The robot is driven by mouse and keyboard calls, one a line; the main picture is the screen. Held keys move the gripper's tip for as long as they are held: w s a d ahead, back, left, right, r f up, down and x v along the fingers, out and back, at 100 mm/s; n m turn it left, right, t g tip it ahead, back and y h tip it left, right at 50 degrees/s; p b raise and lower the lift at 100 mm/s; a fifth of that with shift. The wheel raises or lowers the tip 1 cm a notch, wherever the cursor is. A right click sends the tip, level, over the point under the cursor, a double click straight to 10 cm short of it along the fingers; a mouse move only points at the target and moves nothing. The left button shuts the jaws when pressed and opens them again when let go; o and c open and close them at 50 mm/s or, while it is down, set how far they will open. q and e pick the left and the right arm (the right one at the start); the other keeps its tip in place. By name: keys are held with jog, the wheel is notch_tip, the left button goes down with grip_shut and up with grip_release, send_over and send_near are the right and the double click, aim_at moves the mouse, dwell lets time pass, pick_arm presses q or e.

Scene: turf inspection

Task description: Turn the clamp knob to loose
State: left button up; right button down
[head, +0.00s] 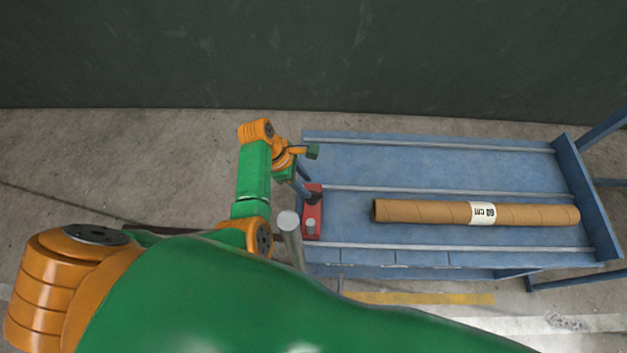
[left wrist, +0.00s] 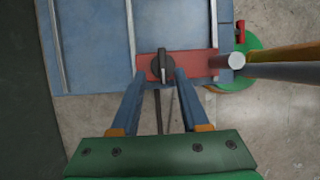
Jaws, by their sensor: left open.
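The clamp knob (left wrist: 162,66) is black with a pale line along its ridge. It sits on a red clamp block (left wrist: 203,65) at the edge of the blue table (left wrist: 90,48). In the head view the red block (head: 312,219) is at the table's left end, and the knob (head: 314,197) is partly hidden by my left gripper (head: 307,186). In the left wrist view my left gripper (left wrist: 165,72) is open, with its two blue fingers on either side of the knob. I cannot tell whether they touch it. My right gripper is not in view.
A brown cardboard tube (head: 430,212) with a white "60 cm" label lies on the table, right of the red block. A grey post (head: 290,232) stands in front of the block's left side. Metal strips run along the table. Concrete floor is at the left.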

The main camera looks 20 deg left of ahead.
aim_at(312, 193)
pick_arm(q)
jog(key=x, duration=0.2)
jog(key=b+x, duration=0.1)
jog(key=x, duration=0.1)
jog(key=shift+s, duration=0.4)
jog(key=shift+w+f, duration=0.15)
jog(key=shift+w, duration=0.1)
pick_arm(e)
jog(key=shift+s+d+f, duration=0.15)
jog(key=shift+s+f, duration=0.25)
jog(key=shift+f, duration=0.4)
pick_arm(q)
grip_shut()
